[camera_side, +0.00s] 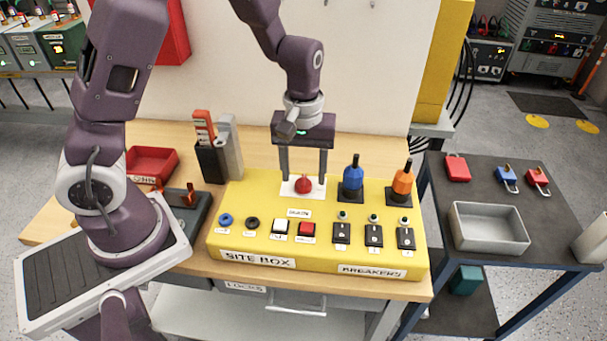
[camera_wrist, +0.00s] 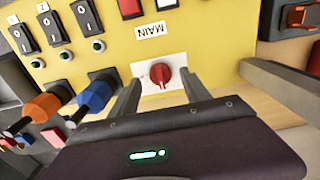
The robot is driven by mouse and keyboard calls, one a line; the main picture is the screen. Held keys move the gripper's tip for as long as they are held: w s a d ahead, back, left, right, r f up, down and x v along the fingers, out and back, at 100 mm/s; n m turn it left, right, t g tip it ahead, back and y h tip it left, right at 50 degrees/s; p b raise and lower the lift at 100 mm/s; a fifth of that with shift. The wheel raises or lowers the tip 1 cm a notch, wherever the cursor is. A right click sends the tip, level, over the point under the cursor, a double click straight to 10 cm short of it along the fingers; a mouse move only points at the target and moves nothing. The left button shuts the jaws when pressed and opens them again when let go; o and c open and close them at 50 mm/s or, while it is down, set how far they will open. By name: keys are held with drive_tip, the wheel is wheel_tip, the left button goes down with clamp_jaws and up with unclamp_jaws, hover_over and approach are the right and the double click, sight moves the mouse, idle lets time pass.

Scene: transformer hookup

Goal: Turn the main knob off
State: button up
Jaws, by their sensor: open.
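The main knob (camera_side: 303,185) is a red round knob on a white plate on top of the yellow site box (camera_side: 262,258), behind the label MAIN. It also shows in the wrist view (camera_wrist: 160,74), with a dark pointer mark across it. My gripper (camera_side: 304,178) points down over the white plate, with its two fingers spread on the left and right of the knob. In the wrist view the fingers (camera_wrist: 162,90) stand apart on either side of the knob, with a gap to it. I cannot tell how far the tips are above the plate.
A blue plug (camera_side: 352,176) and an orange plug (camera_side: 401,183) stand upright right of the knob. Buttons and breaker switches (camera_side: 374,236) line the front of the box. A grey and black holder (camera_side: 213,163) stands behind left. A dark side table (camera_side: 465,200) is at right.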

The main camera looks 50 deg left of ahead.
sight(303, 179)
wheel_tip(303, 179, up, 6)
drive_tip(key=shift+f, duration=0.2)
drive_tip(key=s+r+m+t, duration=0.2)
drive_tip(key=s+r+m, duration=0.2)
drive_tip(key=s+r, duration=0.3)
drive_tip(key=s+d+r+m+t, duration=0.1)
drive_tip(key=s+r+m+t, duration=0.2)
drive_tip(key=s, duration=0.8)
wheel_tip(303, 179, up, 4)
drive_tip(key=shift+s+f+m+t, duration=0.15)
drive_tip(key=shift+m+t, duration=0.15)
drive_tip(key=shift+m, duration=0.8)
